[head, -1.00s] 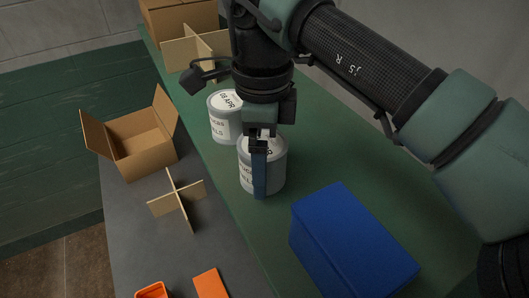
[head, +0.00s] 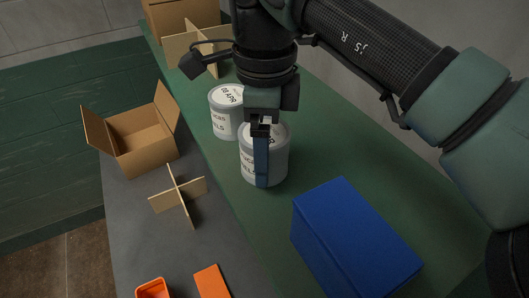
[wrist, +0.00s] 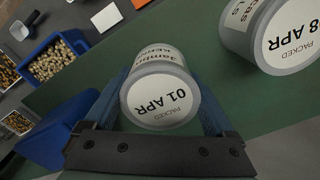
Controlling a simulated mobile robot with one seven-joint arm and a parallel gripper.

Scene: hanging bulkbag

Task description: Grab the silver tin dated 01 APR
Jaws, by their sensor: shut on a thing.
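The silver tin dated 01 APR (wrist: 160,101) sits between the two blue fingers of my gripper (wrist: 162,92) in the wrist view, its printed lid facing the camera. My gripper is shut on it, one finger on each side. In the head view my gripper (head: 262,168) comes down from above, and one finger crosses the front of the tin (head: 278,160). The tin is upright; I cannot tell whether its base touches the green surface. A second silver tin (head: 226,118) stands behind and left of it; its date ends in 8 APR in the wrist view (wrist: 275,35).
A blue box (head: 350,235) stands at front right on the green surface (head: 225,170). An open cardboard box (head: 140,140), a wooden cross divider (head: 178,196) and orange items (head: 211,281) lie on the grey left part. Another divider (head: 190,48) and box stand behind.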

